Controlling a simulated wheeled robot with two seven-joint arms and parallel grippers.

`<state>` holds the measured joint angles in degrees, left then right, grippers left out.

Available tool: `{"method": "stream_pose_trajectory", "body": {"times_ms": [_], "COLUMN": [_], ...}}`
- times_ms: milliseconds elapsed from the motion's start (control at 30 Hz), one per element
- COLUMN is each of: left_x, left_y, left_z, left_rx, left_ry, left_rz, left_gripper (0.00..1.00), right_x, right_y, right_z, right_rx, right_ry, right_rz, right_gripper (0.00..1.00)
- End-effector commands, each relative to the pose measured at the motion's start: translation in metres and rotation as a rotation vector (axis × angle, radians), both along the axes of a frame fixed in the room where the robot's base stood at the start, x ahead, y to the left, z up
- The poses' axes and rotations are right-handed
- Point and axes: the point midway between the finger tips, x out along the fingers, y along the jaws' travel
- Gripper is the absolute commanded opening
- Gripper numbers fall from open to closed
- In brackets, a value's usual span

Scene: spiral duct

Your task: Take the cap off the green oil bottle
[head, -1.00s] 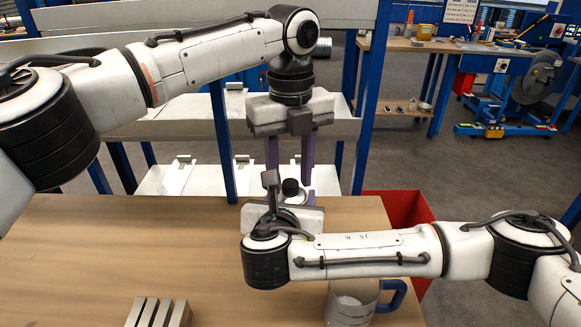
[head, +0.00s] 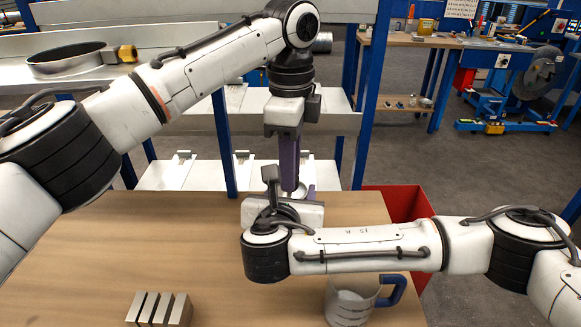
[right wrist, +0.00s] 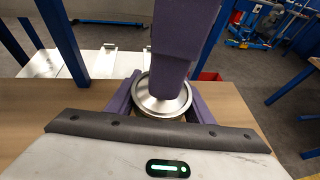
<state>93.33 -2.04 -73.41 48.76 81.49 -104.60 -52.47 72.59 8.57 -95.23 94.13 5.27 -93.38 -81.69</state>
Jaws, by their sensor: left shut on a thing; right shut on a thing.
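A round silvery metal top with a raised rim (right wrist: 160,108), apparently the upper part of the oil bottle, sits between the purple fingers of my right gripper (right wrist: 161,98). No green shows; the bottle's body is hidden behind my right gripper's palm. My left gripper (head: 290,188) points straight down over the right one, seen edge-on in the head view. Its purple fingers (right wrist: 185,50) also show in the right wrist view, closed over the centre of the metal top. They hide the cap between them. My right gripper is shut around the bottle.
A clear mug with a blue handle (head: 360,302) stands on the wooden table (head: 110,245) near my right forearm. Grey slotted blocks (head: 158,309) sit at the front left. A red bin (head: 405,207) is beyond the right edge. White shelves with blue posts stand behind.

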Motion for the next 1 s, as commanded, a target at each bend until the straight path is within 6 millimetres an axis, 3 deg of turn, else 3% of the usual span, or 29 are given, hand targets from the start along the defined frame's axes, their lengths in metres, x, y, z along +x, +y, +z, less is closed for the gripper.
{"method": "stream_pose_trajectory", "body": {"times_ms": [700, 900, 1000], "left_x": [-0.0008, -0.0006, -0.0006], "left_y": [-0.0004, -0.0001, -0.0002], "left_z": [0.0006, 0.0013, 0.0013], "left_rx": [0.002, 0.001, 0.001], "left_ry": [0.000, -0.003, -0.003], "left_rz": [1.669, 2.054, 2.167], "left_gripper": [0.00, 0.00, 0.00], "right_x": [0.0000, 0.0000, 0.0000], "right_y": [-0.0002, -0.0002, -0.0003], "right_z": [0.0000, 0.0000, 0.0000], "right_rx": [0.000, 0.000, 0.000], "right_ry": [0.000, 0.000, 0.000], "right_rz": [-0.001, -0.001, -0.001], "right_gripper": [0.00, 0.00, 0.00]}}
